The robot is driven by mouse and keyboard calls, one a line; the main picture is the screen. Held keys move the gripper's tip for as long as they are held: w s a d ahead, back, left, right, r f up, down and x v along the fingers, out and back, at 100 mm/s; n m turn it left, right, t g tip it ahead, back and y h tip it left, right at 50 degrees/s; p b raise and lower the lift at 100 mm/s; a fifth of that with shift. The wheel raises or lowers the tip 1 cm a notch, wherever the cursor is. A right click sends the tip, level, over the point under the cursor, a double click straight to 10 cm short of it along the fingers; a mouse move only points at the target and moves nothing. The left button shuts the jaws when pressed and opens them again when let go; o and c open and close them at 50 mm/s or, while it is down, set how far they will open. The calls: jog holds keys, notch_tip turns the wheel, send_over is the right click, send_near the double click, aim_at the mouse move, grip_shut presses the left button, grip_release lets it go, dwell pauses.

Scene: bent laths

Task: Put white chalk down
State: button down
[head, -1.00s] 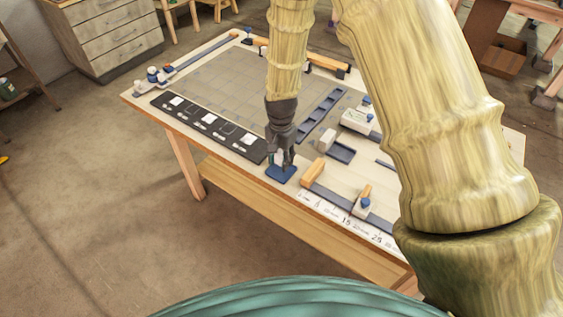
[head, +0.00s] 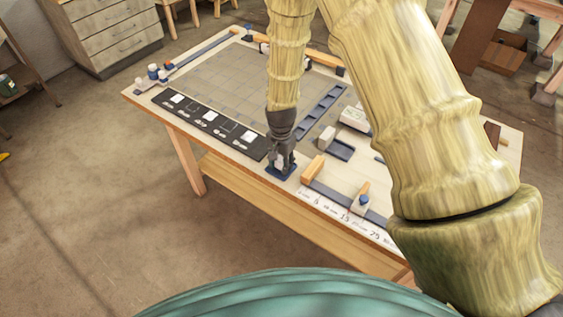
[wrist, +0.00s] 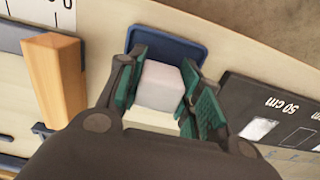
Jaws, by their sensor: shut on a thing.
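The white chalk (wrist: 160,86) is a pale block between the green-padded fingers of my gripper (wrist: 163,95) in the wrist view. My gripper is shut on it. The chalk is over the blue tray (wrist: 186,48), whose far part shows beyond it. I cannot tell whether the chalk touches the tray floor. In the head view my gripper (head: 282,163) points down at the blue tray (head: 280,174) near the table's front edge, and the fingers mostly hide the chalk.
A wooden block (head: 313,168) stands just right of the tray; it also shows in the wrist view (wrist: 55,77). A black strip with white squares (head: 210,124) lies to the left. A pale block (head: 327,138) and a ruler strip (head: 345,215) are on the right.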

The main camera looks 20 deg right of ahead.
aim_at(281, 159)
jog(key=shift+f, duration=0.15)
jog(key=c, duration=1.3)
grip_release()
jog(key=shift+s, duration=0.15)
jog(key=shift+o, duration=0.2)
jog(key=shift+f, duration=0.15)
jog(key=shift+r, duration=0.8)
notch_tip(281, 159, up, 11)
jog(key=b, duration=0.4)
jog(key=shift+r, duration=0.15)
